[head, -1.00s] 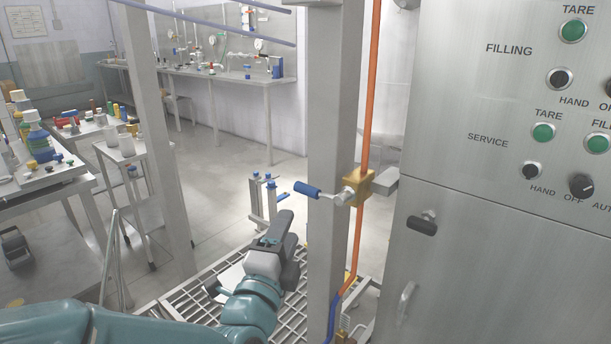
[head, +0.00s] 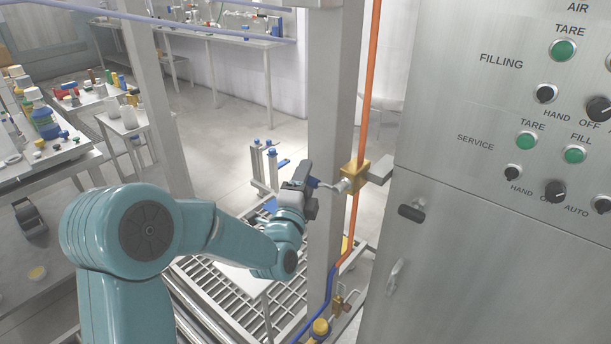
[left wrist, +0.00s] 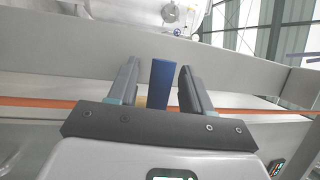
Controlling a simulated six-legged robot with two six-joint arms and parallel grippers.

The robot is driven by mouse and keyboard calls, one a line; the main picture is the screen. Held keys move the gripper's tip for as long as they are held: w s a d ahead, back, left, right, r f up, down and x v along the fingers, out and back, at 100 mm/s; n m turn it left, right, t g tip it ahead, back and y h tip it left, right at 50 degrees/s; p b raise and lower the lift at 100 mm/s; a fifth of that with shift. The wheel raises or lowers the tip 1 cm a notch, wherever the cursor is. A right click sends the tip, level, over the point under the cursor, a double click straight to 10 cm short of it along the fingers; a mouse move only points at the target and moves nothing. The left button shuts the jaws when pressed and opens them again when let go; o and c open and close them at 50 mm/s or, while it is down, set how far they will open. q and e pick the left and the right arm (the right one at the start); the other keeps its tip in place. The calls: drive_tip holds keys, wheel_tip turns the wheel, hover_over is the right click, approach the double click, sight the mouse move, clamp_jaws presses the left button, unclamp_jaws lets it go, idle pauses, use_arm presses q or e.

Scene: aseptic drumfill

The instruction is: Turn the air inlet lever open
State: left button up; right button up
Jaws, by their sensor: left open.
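The air inlet lever has a blue handle (left wrist: 160,84) that stands between the two open fingers of my left gripper (left wrist: 158,80) in the left wrist view. Small gaps show on both sides of the handle. In the head view my left gripper (head: 303,178) is at the handle and hides most of it. The lever's metal stem (head: 328,185) runs right to the brass valve (head: 354,174) on the grey post. The valve sits on the orange pipe (head: 370,75). My right gripper is not in view.
The steel control cabinet (head: 460,260) with green buttons and black knobs stands close on the right. The grey post (head: 330,110) rises beside my gripper. A grated platform (head: 225,305) lies below. Benches with bottles stand at the left and back.

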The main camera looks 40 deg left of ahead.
use_arm(q)
clamp_jaws()
drive_tip(key=shift+d+f+n+g+b, duration=0.1)
drive_tip(key=shift+f+n+g+b, duration=0.2)
drive_tip(key=shift+f+n+b, duration=0.35)
drive_tip(key=shift+d+f+n+g+b, duration=0.1)
drive_tip(key=shift+f+n+g+b, duration=0.25)
drive_tip(key=shift+n+b, duration=0.35)
drive_tip(key=d+f+n+g+h+b, duration=0.1)
drive_tip(key=d+f+n+g+h, duration=0.3)
drive_tip(key=d+n, duration=0.3)
drive_tip(key=shift+s+d+f+n+h, duration=0.25)
drive_tip(key=shift+f+n, duration=0.55)
drive_tip(key=shift+n, duration=1.75)
